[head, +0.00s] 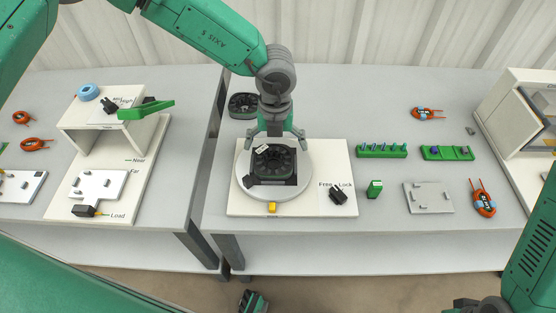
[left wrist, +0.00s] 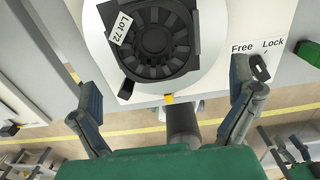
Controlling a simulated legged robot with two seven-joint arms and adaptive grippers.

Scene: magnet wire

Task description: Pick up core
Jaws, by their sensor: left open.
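A black round slotted core (head: 273,160) sits in a dark square holder on the round grey turntable (head: 309,170). In the left wrist view the core (left wrist: 153,40) carries a white "Lot 72" tag (left wrist: 121,28). My left gripper (head: 276,136) is open and empty, with its fingers pointing down just behind and above the core. In the left wrist view its two fingers (left wrist: 167,98) are wide apart, and the core shows beyond them, untouched. Only a dark part of my right gripper (head: 468,304) shows at the bottom right edge; its fingers cannot be made out.
Another black core (head: 243,105) lies at the table's back left. A Free/Lock lever (head: 338,196) and yellow block (head: 272,207) are by the turntable. Green racks (head: 382,151), a grey plate (head: 428,197) and orange coils (head: 484,198) lie to the right. A gap separates the two tables.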

